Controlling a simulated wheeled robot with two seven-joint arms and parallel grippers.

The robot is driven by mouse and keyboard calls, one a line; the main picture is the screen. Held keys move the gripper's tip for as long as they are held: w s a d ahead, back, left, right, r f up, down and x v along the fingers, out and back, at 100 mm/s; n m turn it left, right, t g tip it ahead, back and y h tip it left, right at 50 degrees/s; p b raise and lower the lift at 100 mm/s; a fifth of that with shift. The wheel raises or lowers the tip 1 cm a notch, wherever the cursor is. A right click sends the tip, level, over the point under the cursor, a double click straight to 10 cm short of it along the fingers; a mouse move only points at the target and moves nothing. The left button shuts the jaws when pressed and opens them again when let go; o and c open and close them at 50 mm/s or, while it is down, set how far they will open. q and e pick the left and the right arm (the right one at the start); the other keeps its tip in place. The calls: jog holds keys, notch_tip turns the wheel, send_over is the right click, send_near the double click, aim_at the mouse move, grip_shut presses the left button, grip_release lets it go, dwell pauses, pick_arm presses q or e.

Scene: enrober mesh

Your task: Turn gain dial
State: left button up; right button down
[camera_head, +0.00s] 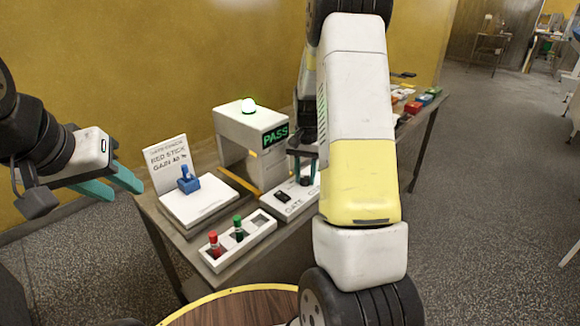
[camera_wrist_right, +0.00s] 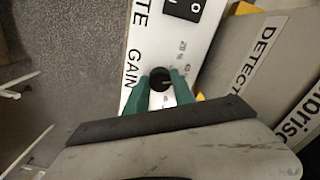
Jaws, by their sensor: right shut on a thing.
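The black round gain dial (camera_wrist_right: 160,79) sits on the white control panel (camera_head: 290,203), beside the printed word GAIN in the right wrist view. My right gripper (camera_wrist_right: 158,88) has its green fingers on either side of the dial and is shut on it. In the head view my right gripper (camera_head: 303,165) reaches down to the panel, and my arm hides part of it. My left gripper (camera_head: 117,184) is open and empty, left of the table in the picture.
A white detector arch (camera_head: 240,130) shows a green PASS and a lit green lamp. A white rack (camera_head: 257,229) holds a red and a green stick.

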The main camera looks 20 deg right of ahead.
aim_at(305, 178)
jog(key=c, duration=1.1)
grip_release()
jog(key=shift+o, duration=0.2)
jog(key=shift+r, duration=0.1)
notch_tip(305, 178, up, 8)
jog(key=shift+f, duration=0.2)
